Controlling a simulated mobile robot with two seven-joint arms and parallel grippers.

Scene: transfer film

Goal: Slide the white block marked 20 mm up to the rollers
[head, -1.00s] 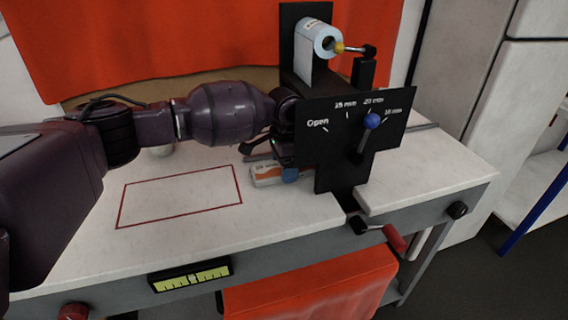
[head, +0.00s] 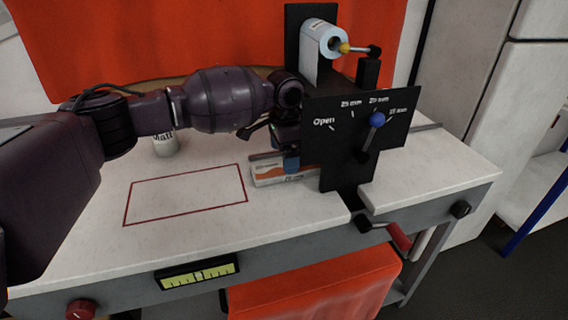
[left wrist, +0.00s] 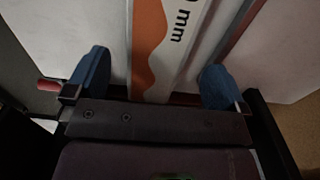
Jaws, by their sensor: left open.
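The white block (head: 266,178) with an orange band lies on the bench, its right end against or close to the black roller plate (head: 338,172); I cannot tell if they touch. In the left wrist view the block (left wrist: 190,30) shows an orange wave and a cut-off "mm" marking; the full number is not readable. My left gripper (head: 291,160) is open over the block, its blue fingertips apart on both sides of it in the left wrist view (left wrist: 155,80). The rollers are hidden behind the plate. My right gripper is not in view.
The dial plate carries a blue-knobbed lever (head: 376,120) near the 20 mm label. A film roll (head: 326,42) sits above. A red-handled crank (head: 398,236) is at the front edge. A white jar (head: 165,145) stands behind the clear red-outlined rectangle (head: 186,194).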

